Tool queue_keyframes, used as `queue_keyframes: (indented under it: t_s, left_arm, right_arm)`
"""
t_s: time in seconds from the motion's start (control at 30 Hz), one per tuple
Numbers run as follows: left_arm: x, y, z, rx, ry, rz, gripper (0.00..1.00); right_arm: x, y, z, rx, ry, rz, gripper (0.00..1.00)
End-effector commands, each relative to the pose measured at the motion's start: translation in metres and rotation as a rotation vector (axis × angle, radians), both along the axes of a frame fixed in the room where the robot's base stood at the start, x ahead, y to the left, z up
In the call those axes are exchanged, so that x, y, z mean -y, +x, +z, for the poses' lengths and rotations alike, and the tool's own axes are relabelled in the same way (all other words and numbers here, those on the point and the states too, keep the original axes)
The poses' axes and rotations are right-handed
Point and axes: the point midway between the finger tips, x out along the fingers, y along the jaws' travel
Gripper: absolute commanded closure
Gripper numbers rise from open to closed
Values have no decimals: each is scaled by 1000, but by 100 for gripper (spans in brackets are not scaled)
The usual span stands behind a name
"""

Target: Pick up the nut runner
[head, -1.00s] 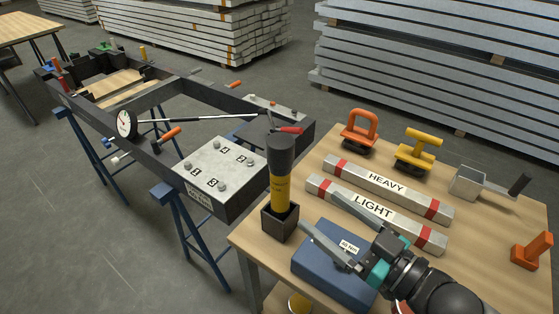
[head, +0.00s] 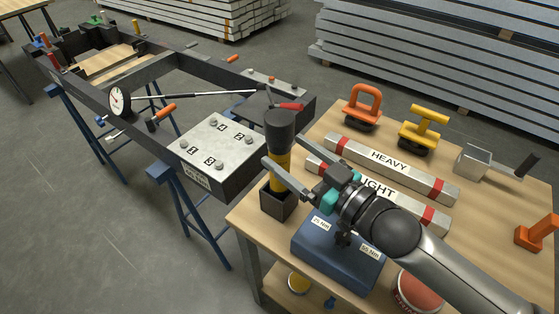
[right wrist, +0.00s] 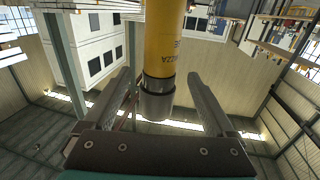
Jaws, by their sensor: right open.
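The nut runner (head: 284,160) is a yellow tool with a wide black top. It stands upright in a dark square holder (head: 277,202) at the table's left edge. My right gripper (head: 283,150) is open, with one finger crossing in front of the yellow body and the other at its far right side. In the right wrist view, the nut runner (right wrist: 163,45) rises between the two spread fingers of the right gripper (right wrist: 158,78). I cannot tell whether either finger touches it. My left gripper is not in view.
A blue box (head: 335,255) with torque labels lies below my right arm. HEAVY (head: 395,168) and LIGHT (head: 325,168) bars lie behind it. Orange (head: 362,105) and yellow (head: 424,128) handled tools stand at the back. The dark frame (head: 205,185) with numbered bolts is left.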

Motion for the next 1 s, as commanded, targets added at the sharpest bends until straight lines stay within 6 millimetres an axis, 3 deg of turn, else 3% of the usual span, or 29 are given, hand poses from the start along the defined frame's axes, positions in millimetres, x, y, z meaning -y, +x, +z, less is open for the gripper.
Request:
queue_keyframes:
  t_s: [0.27, 0.63, 1.0]
  left_arm:
    - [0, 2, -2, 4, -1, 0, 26]
    - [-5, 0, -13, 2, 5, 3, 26]
    - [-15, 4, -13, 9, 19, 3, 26]
  right_arm:
    - [-11, 11, 0, 1, 0, 1, 10]
    - [-39, 43, -6, 1, 0, 2, 10]
    - [-43, 47, -6, 0, -1, 1, 12]
